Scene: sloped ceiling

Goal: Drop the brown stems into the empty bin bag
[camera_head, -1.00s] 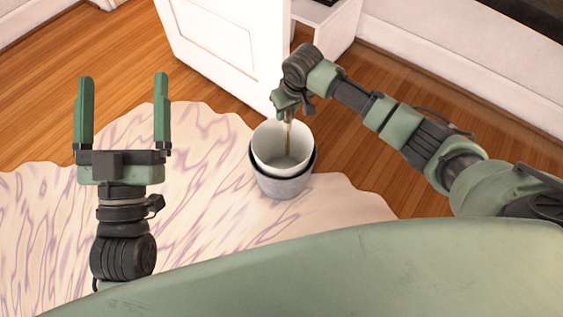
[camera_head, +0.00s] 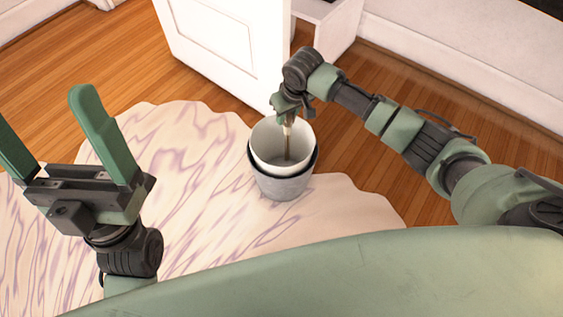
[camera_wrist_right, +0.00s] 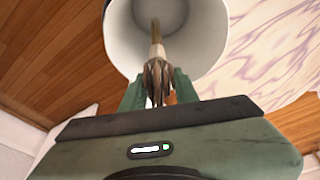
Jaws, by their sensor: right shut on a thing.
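The brown stems (camera_head: 288,142) hang down from my right gripper (camera_head: 288,115), with their lower part inside the white-lined bin (camera_head: 284,188). My right gripper is shut on them, just above the bin's rim. In the right wrist view the stems (camera_wrist_right: 157,72) lie between the fingers of the gripper (camera_wrist_right: 158,90) and point into the white opening of the bin (camera_wrist_right: 205,40). The liner inside looks otherwise empty. My left gripper (camera_head: 50,140) is open and empty at the left, over the rug and apart from the bin.
The bin stands on a pale, purple-veined rug (camera_head: 200,160) with a wavy edge. A white door (camera_head: 225,45) stands close behind the bin. A white open cabinet (camera_head: 322,30) is beyond it. Bare wooden floor (camera_head: 370,160) lies to the right.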

